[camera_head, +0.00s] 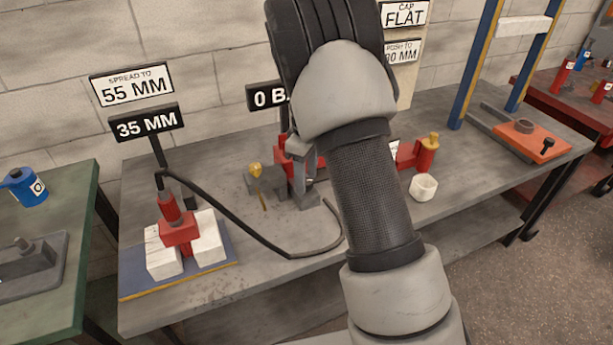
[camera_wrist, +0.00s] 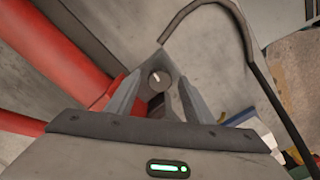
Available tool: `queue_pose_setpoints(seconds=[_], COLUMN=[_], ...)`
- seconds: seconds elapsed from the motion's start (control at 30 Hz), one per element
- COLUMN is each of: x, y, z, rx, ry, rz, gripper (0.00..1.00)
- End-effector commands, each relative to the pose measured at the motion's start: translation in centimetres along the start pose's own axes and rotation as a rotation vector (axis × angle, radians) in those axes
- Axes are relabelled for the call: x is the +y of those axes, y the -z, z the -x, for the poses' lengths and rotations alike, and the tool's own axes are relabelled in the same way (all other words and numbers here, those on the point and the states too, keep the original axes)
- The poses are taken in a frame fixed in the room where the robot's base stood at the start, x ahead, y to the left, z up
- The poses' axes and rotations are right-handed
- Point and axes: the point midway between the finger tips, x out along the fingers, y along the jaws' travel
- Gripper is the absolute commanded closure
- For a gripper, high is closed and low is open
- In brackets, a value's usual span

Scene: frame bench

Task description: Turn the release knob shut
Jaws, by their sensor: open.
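The release knob (camera_wrist: 158,80) is a small dark grey round knob with a white pointer line, on a grey block in the wrist view. My gripper (camera_wrist: 160,87) is open, with one finger on each side of the knob; I cannot tell whether they touch it. The pointer is slightly tilted. The red pump (camera_head: 281,155) stands mid-bench in the head view, where my arm hides much of it and the knob cannot be made out. A red tube (camera_wrist: 65,65) runs along the left of the wrist view.
A black hose (camera_head: 245,231) curves over the bench (camera_head: 130,255) to a red spreader (camera_head: 178,231) between white blocks. Signs read 35 MM (camera_head: 147,124) and SPREAD TO 55 MM (camera_head: 132,85).

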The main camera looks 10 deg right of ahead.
Motion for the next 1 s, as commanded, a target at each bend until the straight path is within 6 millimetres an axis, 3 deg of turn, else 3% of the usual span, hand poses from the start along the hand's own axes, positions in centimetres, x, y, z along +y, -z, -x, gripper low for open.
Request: queue_pose_setpoints(seconds=[0.07,0.3,0.67,1.0], x=[0.0,0.0,-0.01,0.01], y=[0.0,-0.01,-0.03,0.0], z=[0.02,0.05,0.19,0.4], rx=[0.0,0.0,-0.001,0.0], ry=[0.0,0.0,0.001,0.0], rz=[0.0,0.0,-0.055,-0.299], gripper=[0.52,0.93,0.93,0.93])
